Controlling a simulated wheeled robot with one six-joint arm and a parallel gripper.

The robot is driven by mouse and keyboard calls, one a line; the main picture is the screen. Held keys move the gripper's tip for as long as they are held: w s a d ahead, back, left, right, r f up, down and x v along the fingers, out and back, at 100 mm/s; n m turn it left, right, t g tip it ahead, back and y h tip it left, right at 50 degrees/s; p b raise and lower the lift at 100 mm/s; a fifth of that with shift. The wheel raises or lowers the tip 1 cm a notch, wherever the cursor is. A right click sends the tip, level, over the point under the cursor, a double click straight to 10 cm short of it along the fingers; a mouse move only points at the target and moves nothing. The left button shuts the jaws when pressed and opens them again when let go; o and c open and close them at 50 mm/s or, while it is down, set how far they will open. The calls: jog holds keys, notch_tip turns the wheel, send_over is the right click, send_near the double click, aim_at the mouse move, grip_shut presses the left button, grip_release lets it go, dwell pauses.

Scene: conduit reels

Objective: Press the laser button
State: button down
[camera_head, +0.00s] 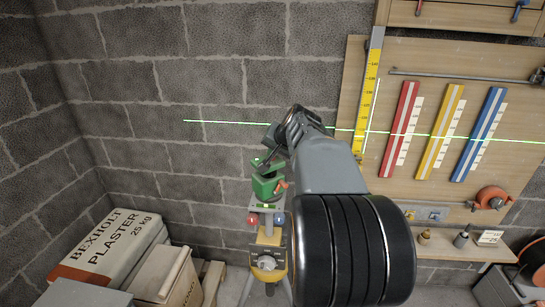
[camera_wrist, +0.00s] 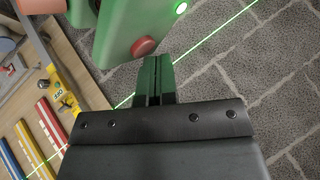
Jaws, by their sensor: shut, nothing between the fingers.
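The green laser level (camera_head: 265,187) stands on a tripod (camera_head: 268,262) in front of the wall. In the wrist view its green body (camera_wrist: 112,28) fills the top, with a round red button (camera_wrist: 143,47) facing my side and a bright green-white light (camera_wrist: 181,8) beside it. A green laser line (camera_head: 230,122) runs across the wall and board. My gripper (camera_wrist: 158,62) is shut and empty, its fingertips just below the button in the picture. I cannot tell whether they touch it. In the head view my gripper (camera_head: 265,157) is just above the laser level, partly hidden by my arm.
A wooden board at the right holds a yellow measuring scale (camera_head: 368,95) and red (camera_head: 398,128), yellow (camera_head: 443,132) and blue (camera_head: 478,135) strips. Plaster bags (camera_head: 110,245) and a wooden crate (camera_head: 168,275) stand at lower left. The wall left of the tripod is bare.

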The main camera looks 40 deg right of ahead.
jog(key=shift+r, duration=0.45)
notch_tip(320, 180, up, 6)
jog(key=p, duration=0.5)
dwell(0.6)
